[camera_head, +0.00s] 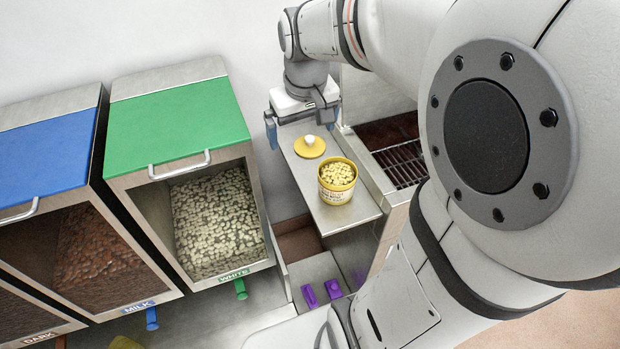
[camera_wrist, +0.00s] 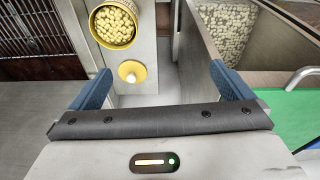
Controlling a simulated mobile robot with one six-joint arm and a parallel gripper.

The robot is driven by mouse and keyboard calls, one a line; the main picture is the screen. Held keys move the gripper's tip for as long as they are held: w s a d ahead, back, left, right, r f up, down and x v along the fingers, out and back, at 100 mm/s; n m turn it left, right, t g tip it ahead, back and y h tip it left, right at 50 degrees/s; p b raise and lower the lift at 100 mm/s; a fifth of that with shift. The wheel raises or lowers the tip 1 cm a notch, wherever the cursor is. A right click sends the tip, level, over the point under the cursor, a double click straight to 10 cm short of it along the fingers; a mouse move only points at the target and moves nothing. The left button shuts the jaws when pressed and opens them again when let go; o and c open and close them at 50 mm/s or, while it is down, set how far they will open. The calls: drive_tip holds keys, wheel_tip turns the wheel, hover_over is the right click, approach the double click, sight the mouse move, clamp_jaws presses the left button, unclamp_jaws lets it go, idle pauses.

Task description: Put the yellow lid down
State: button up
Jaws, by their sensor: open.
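The yellow lid (camera_head: 309,147) with its white knob lies flat on the steel shelf (camera_head: 345,216), behind the yellow tub (camera_head: 337,182). The tub is uncovered and full of pale chips. In the wrist view the lid (camera_wrist: 131,72) lies between the spread fingers, a little left of centre and beyond them, with the tub (camera_wrist: 113,25) above it. My gripper (camera_wrist: 163,88) is open and empty, its two blue fingers wide apart. In the head view my gripper (camera_head: 300,131) is at the far end of the shelf near the lid; no finger visibly touches the lid.
Dispensers with a green lid (camera_head: 175,122) and a blue lid (camera_head: 45,160) stand left of the shelf, holding white and milk chips. A dark grate (camera_head: 401,163) lies right of the shelf. Purple pieces (camera_head: 321,292) sit lower, in front of it. Bare shelf shows around the tub.

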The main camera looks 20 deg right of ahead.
drive_tip(key=s+a+f+t, duration=0.1)
drive_tip(key=s+a, duration=0.2)
drive_tip(key=s, duration=0.9)
drive_tip(key=shift+f+m, duration=0.3)
drive_tip(key=shift+m, duration=0.1)
drive_tip(key=shift+a, duration=0.1)
drive_tip(key=shift+c, duration=0.2)
